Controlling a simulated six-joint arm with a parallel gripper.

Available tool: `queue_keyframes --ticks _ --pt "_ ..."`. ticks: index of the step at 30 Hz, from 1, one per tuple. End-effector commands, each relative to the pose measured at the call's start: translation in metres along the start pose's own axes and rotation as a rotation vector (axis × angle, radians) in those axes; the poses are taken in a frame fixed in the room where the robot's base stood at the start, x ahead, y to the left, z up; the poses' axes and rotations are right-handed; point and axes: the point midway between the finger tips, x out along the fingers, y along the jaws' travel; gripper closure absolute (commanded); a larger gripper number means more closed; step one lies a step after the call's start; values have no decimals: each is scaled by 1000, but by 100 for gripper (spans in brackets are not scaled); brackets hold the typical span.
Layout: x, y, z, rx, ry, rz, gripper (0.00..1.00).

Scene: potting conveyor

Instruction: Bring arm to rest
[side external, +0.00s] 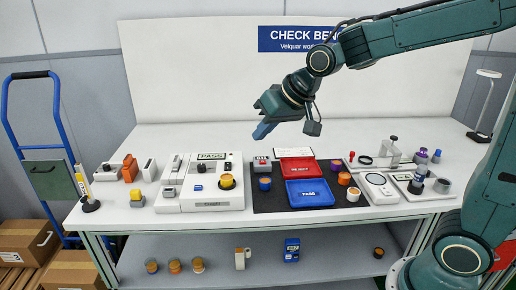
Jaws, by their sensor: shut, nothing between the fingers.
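My gripper (264,129) hangs in the air above the middle of the white check bench (180,135). Its fingers are shut with nothing held, pointing down and to the left. My arm reaches in from the right side of the picture. Nothing touches the gripper, and the bench surface lies well below it.
Below are a blue PASS tray (310,203), a red tray (298,167) and a dark mat (268,203) with small round parts. A white test fixture (205,203) stands left. A scale (377,185) and bottles (419,172) stand right. The bench's back strip is mostly clear.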

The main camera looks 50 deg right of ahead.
Motion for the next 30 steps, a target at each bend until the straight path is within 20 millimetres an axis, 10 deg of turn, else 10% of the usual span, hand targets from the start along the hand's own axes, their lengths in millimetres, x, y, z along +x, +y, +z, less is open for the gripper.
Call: queue_keyframes --ticks 15,30 --pt "-96 32 97 -125 -61 84 100" --pt "-135 57 178 -200 -120 127 100"
